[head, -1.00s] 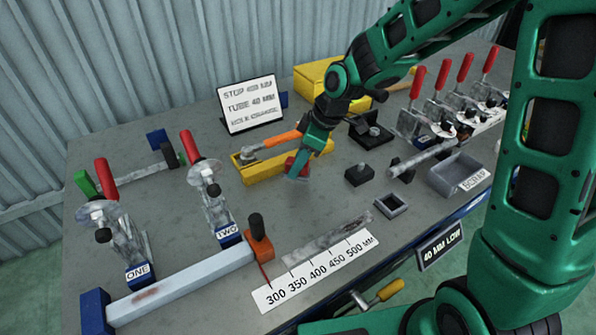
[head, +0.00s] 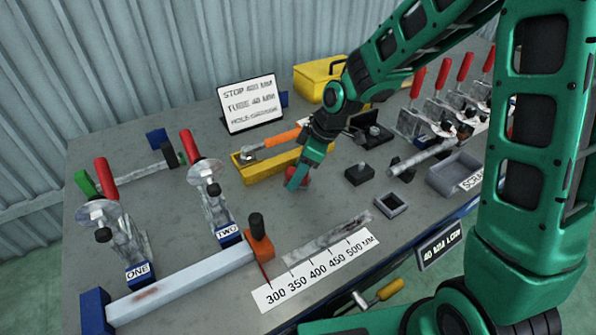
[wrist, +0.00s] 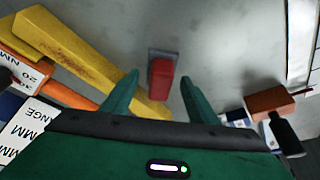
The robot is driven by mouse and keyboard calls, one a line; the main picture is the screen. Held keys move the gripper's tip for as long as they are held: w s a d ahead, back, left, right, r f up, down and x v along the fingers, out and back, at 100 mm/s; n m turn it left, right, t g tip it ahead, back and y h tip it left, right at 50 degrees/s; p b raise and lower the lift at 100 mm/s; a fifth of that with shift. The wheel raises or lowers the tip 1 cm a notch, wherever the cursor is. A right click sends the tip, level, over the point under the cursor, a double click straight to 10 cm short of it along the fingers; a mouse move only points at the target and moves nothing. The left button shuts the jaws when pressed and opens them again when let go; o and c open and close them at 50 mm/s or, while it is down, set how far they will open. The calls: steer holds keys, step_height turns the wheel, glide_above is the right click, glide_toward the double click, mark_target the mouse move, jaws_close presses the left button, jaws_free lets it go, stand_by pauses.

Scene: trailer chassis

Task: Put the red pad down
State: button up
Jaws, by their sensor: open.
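The red pad (wrist: 161,80) shows in the wrist view as a red block with a grey end, resting on the grey bench top between and just beyond my fingertips. My gripper (wrist: 159,88) is open, with a finger on each side of the pad and visible room between finger and pad. In the head view my gripper (head: 296,184) reaches down to the bench in front of the yellow tray. There the red pad (head: 303,176) is partly hidden behind my fingers.
The yellow tray (head: 262,172) with an orange-handled tool (head: 282,138) is close behind my gripper. A black block (head: 359,174) and a small square grey frame (head: 392,206) stand to the right. Clamp TWO (head: 214,205) stands to the left. The bench between is clear.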

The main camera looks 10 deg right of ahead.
steer(key=v, duration=1.2)
steer(key=s+d+r+m+h, duration=0.1)
steer(key=s+d+m+h, duration=0.1)
steer(key=s+d+m, duration=0.5)
steer(key=s+d+r+m+h, duration=0.1)
steer(key=s+d+m, duration=0.1)
steer(key=d, duration=0.8)
steer(key=s+d+m+g, duration=0.1)
steer(key=s+d+m, duration=0.4)
steer(key=s, duration=0.4)
steer(key=s+d+m, duration=0.5)
steer(key=s+m, duration=0.1)
steer(key=s, duration=0.3)
steer(key=shift+d+f+g+h, duration=0.2)
steer(key=shift+d+g+h, duration=0.05)
steer(key=shift+g+h, duration=0.15)
steer(key=shift+s, duration=0.1)
steer(key=shift+w+f, duration=0.25)
steer(key=shift+w, duration=0.4)
